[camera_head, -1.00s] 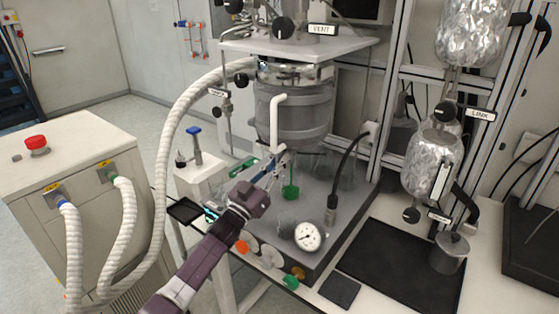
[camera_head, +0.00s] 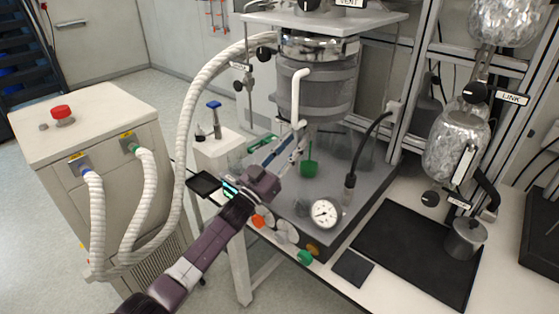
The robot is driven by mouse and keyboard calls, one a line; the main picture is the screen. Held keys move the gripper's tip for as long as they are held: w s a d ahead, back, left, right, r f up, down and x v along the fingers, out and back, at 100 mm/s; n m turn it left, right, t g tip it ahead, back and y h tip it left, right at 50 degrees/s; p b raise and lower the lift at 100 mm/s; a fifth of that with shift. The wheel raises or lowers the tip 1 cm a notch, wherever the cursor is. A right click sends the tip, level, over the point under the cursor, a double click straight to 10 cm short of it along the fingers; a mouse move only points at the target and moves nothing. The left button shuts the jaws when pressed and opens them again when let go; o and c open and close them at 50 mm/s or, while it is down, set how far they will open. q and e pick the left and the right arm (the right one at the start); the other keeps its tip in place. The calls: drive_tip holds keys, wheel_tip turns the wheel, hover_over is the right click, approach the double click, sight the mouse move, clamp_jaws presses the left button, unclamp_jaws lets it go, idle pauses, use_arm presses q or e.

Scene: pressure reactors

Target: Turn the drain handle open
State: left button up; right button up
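The reactor vessel (camera_head: 318,85), a grey banded cylinder with a shiny metal top, hangs under a white shelf. A white bent pipe (camera_head: 297,97) runs down its front. A green part (camera_head: 309,168) shows below the vessel, just right of my fingers. I cannot clearly make out the drain handle; the outlet under the vessel is small and partly covered by my fingers. My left gripper (camera_head: 288,145) reaches in from the lower left, fingertips near the vessel's underside. Its fingers show side by side, but whether they hold anything is unclear. My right gripper is not in view.
A round gauge (camera_head: 325,213) stands on the grey bench plate in front of the vessel. A blue-topped valve (camera_head: 214,106) and thick white hose (camera_head: 188,135) are left. A black mat (camera_head: 418,252) and metal pot (camera_head: 465,238) lie right.

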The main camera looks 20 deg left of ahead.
use_arm(q)
drive_tip(key=v, duration=0.9)
